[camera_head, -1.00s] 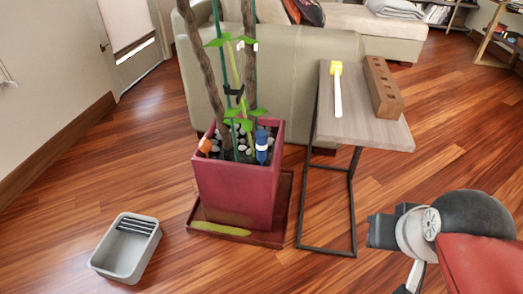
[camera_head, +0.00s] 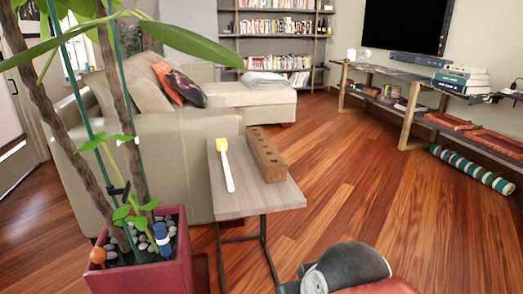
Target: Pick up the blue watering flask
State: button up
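A small blue flask with a white band (camera_head: 162,240) stands upright in the red planter (camera_head: 150,277) at the lower left. It sits among grey pebbles beside the plant stems, and its lower end is hidden in the pebbles. Part of my arm shows at the bottom edge, right of the planter and in front of the side table. My gripper's fingers are not in view.
An orange object (camera_head: 97,256) sits at the planter's left edge. Stakes and leaves rise close above the flask. A side table (camera_head: 262,198) with a brush (camera_head: 225,165) and a brick (camera_head: 265,155) stands to the right. Open floor (camera_head: 400,220) lies farther right.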

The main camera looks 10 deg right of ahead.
aim_at(159, 229)
jog(key=i+j+z, duration=0.15)
jog(key=j, duration=0.45)
jog(key=i+j+z, duration=0.15)
jog(key=j, duration=0.45)
jog(key=i+j+z, duration=0.15)
jog(key=j, duration=0.45)
jog(key=j+z, duration=0.15)
jog(key=j, duration=0.5)
